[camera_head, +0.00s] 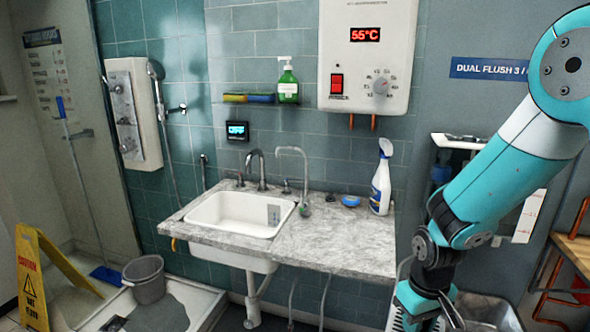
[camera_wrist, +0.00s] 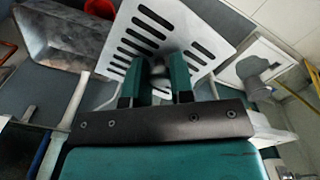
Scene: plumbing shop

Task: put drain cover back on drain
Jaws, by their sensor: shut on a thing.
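My gripper (camera_wrist: 157,78) is shut on a white slotted plate, the drain cover (camera_wrist: 186,27), in the wrist view. The cover stands out beyond the fingers, tilted in the picture, with rows of dark slots. In the head view my arm reaches down at the right, and its gripper end (camera_head: 428,312) is at the bottom edge, partly cut off. A dark patch (camera_head: 114,323) on the shower floor at bottom left may be the drain, but it is too small and cut off to be sure.
A grey bucket (camera_head: 145,279) and a puddle stand in the shower tray (camera_head: 205,302). A yellow caution sign (camera_head: 36,280) is at the left, by a blue squeegee (camera_head: 106,275). The sink counter (camera_head: 345,243) juts out in the middle. A metal bin (camera_head: 488,311) is at right.

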